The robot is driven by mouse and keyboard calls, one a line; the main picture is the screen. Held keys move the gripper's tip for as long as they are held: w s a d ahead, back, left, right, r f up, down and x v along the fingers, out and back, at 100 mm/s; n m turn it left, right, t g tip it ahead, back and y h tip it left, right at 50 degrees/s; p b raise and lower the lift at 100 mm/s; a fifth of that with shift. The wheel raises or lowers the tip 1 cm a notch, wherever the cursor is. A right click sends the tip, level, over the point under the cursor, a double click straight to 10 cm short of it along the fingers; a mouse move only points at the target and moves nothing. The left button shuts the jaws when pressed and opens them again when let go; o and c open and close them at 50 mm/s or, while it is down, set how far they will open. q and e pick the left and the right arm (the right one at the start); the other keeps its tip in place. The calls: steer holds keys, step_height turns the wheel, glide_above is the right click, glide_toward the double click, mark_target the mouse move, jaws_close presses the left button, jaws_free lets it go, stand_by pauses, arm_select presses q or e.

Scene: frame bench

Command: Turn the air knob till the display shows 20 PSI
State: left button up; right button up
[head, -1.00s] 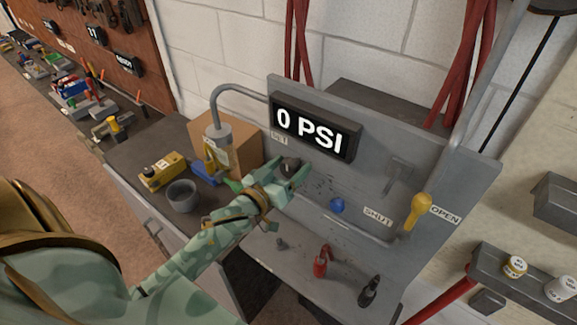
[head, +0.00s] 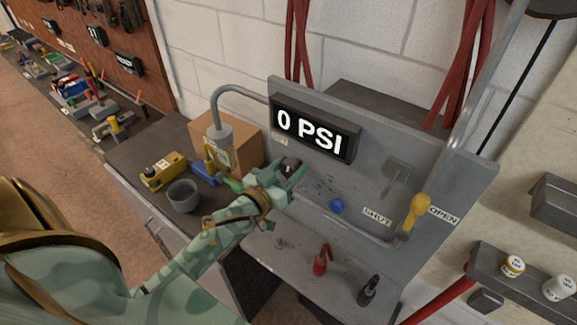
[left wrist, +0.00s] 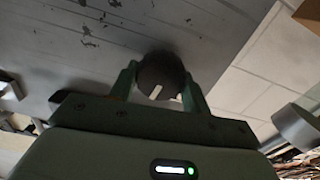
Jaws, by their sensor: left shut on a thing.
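The display (head: 312,131) on the upright grey panel (head: 367,168) reads "0 PSI". The dark round air knob (head: 291,166) sits on the panel below the display's left end. My left gripper (head: 288,174) is shut on the knob. In the left wrist view, the gripper's green fingers (left wrist: 158,88) stand on both sides of the dark knob (left wrist: 162,72), which has a pale mark on its face. My right gripper is in neither view.
A red tool (head: 321,261) and a black bottle-like item (head: 370,289) stand below. A grey cup (head: 183,195), yellow device (head: 164,171) and cardboard box (head: 243,147) are left.

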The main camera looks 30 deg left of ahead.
arm_select(q)
steer(key=m+p, duration=0.1)
steer(key=m, duration=0.3)
steer(key=shift+d, duration=0.15)
steer(key=m, duration=0.5)
steer(key=shift+d+f+m+p, duration=0.1)
steer(key=shift+f+m+p, duration=0.05)
steer(key=shift+m+p, duration=0.25)
steer(key=o, duration=1)
steer(key=shift+c, duration=0.2)
steer(key=s+a+b, duration=0.1)
steer(key=s+b, duration=0.2)
steer(key=s, duration=1.3)
steer(key=shift+s+a, duration=0.15)
steer(key=shift+s, duration=0.05)
